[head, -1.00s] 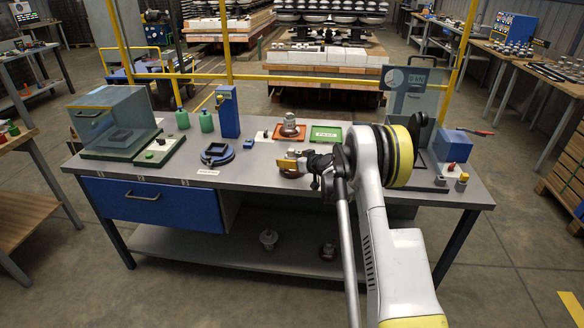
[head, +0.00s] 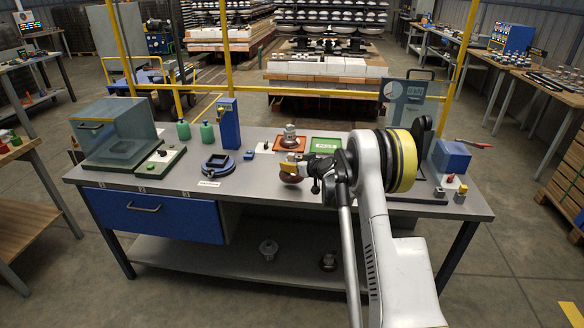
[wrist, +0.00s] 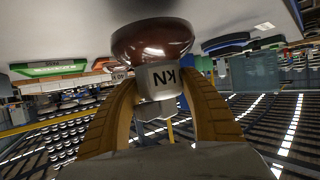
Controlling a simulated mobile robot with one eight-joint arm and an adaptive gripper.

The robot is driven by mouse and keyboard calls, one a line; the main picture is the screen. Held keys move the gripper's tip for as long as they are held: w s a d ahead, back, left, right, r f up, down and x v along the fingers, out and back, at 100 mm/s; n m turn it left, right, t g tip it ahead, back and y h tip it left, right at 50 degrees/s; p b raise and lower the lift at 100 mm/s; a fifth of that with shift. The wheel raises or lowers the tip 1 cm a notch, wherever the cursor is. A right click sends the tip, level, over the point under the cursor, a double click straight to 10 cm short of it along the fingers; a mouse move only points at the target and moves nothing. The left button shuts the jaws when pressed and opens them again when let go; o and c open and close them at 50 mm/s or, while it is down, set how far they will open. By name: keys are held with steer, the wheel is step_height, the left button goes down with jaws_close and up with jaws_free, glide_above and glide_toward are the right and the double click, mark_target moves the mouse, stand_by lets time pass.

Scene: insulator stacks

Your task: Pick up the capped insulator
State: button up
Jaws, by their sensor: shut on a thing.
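The capped insulator is a brown glazed disc (wrist: 152,42) with a grey metal cap marked "KN" (wrist: 163,80) in the wrist view. My gripper (wrist: 164,90) has its two yellow fingers on either side of the cap, shut on it. In the head view the insulator's brown disc (head: 290,178) shows below my gripper (head: 296,169), over the middle of the workbench. I cannot tell whether the disc touches the bench top. Part of the cap is hidden by the fingers.
An orange tray (head: 277,145) holding another insulator (head: 290,135) and a green tray (head: 325,152) lie behind my gripper. A blue block (head: 451,156) stands at the right.

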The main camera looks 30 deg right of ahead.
steer(key=s+d+r+p, duration=0.35)
steer(key=d+r, duration=0.45)
steer(key=d, duration=0.3)
steer(key=s+a+r, duration=0.3)
steer(key=a, duration=0.4)
steer(key=s+a+r+n+y, duration=0.1)
steer(key=s+a+r, duration=0.15)
steer(key=a, duration=0.45)
steer(key=s+a+r, duration=0.2)
steer(key=s+a, duration=0.1)
steer(key=a, duration=0.3)
steer(key=s+a+r+n+y, duration=0.1)
steer(key=s+a+r, duration=0.1)
steer(key=s+a, duration=1.4)
steer(key=shift+s+r+y, duration=0.3)
steer(key=shift+s, duration=0.5)
steer(key=shift+g, duration=0.3)
